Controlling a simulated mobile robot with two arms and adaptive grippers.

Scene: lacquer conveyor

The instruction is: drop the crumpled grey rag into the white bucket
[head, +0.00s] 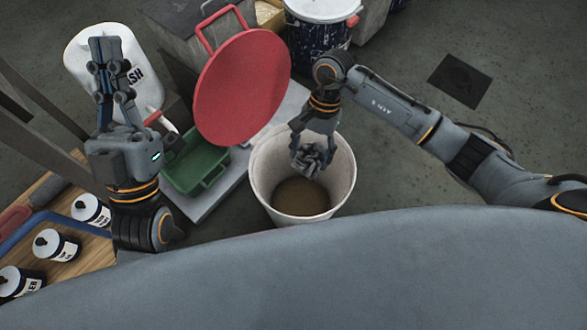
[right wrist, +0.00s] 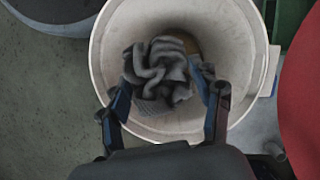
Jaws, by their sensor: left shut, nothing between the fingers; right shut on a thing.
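The crumpled grey rag (head: 312,158) is held by my right gripper (head: 309,148), above the open mouth of the white bucket (head: 340,185). In the right wrist view the rag (right wrist: 160,72) sits between the fingers of the gripper (right wrist: 165,90), with the rim of the bucket (right wrist: 108,50) around it. The bucket has a brownish bottom, and nothing else shows in it. My left gripper (head: 108,62) is shut and empty, pointing up in front of a white jug (head: 140,55) at the left, away from the rag.
A red round lid (head: 242,88) stands tilted beside the bucket, near a green tray (head: 195,163) on a pale platform (head: 222,190). A dark spattered drum (head: 318,30) stands behind. Several small labelled cans (head: 57,247) stand on a wooden bench (head: 95,255). Floor is clear right of the bucket.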

